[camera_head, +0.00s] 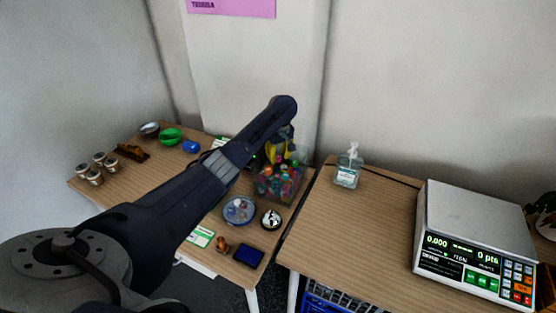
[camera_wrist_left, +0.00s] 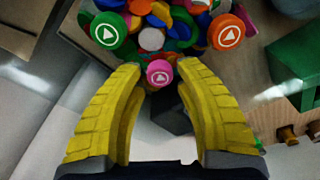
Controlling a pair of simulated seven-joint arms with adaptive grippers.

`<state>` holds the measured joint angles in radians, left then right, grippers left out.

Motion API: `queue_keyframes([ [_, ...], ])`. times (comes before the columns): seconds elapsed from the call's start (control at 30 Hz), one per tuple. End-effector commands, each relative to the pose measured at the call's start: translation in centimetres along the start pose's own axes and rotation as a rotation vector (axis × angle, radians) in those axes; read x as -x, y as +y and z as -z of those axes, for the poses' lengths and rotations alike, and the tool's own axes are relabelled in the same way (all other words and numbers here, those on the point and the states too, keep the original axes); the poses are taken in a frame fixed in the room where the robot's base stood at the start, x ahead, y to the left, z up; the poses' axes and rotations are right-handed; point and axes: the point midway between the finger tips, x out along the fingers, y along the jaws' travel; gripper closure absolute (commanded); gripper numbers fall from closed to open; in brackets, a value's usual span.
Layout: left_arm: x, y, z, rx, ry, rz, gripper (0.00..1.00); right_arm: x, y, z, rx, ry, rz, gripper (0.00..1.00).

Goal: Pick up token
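Many coloured round tokens fill a clear bin (camera_head: 262,190) on the left table. In the left wrist view, a pink token (camera_wrist_left: 159,72) with a white triangle shows between the yellow fingertips of my left gripper (camera_wrist_left: 159,68). A green token (camera_wrist_left: 108,30) and an orange token (camera_wrist_left: 227,32) show beyond the fingertips. The fingers are apart, and I cannot tell whether they touch the pink token. In the head view, my left gripper (camera_head: 279,148) is at the bin's far side, partly hidden by my arm. My right gripper is not in view.
On the left table (camera_head: 92,195) are a green bowl (camera_head: 170,137), several jars, a round blue dish (camera_head: 239,211) and a dark blue pad (camera_head: 248,256). The right table (camera_head: 345,225) holds a pump bottle (camera_head: 348,168) and a scale (camera_head: 478,225), with clear room between them.

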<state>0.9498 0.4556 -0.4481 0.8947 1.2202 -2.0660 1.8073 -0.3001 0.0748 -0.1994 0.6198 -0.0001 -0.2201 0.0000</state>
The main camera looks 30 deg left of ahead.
Motion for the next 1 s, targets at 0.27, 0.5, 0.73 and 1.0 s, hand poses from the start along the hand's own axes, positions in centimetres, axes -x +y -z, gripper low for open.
queue_keyframes([
  [0.27,-1.07,0.01,0.00,0.000,0.001,0.000,0.67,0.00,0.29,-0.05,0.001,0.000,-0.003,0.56],
  [0.5,-1.05,0.01,-0.01,0.000,0.000,0.000,0.73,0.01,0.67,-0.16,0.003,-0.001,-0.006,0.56],
  [0.73,-1.04,0.01,-0.02,0.000,0.000,0.000,0.94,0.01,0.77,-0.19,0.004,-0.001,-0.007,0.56],
  [1.0,-1.03,0.01,-0.01,0.000,0.000,-0.001,0.95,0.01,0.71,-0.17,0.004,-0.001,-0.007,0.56],
])
